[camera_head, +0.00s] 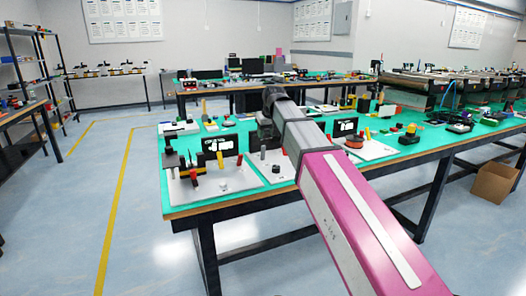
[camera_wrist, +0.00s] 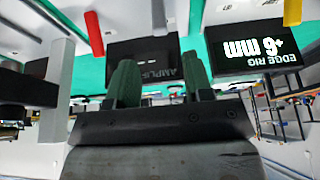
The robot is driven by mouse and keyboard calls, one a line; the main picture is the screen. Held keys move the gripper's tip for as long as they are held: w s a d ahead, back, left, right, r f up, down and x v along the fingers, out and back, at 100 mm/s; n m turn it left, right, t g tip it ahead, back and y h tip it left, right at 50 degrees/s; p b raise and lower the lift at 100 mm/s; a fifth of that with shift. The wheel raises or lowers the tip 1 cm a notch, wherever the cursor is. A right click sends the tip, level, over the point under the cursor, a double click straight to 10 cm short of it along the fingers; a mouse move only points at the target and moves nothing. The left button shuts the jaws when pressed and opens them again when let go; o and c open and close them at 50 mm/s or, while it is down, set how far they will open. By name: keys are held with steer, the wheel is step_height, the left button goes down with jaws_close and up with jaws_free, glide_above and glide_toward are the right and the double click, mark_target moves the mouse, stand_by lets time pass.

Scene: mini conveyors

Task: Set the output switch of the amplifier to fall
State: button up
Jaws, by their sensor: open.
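In the head view white rig boards crowd the green bench (camera_head: 190,208). A cardboard box (camera_head: 494,183) stands on the floor at right.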

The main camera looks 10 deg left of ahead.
mark_target(264, 146)
steer(key=x, duration=1)
steer(key=shift+f, duration=0.35)
jaws_close()
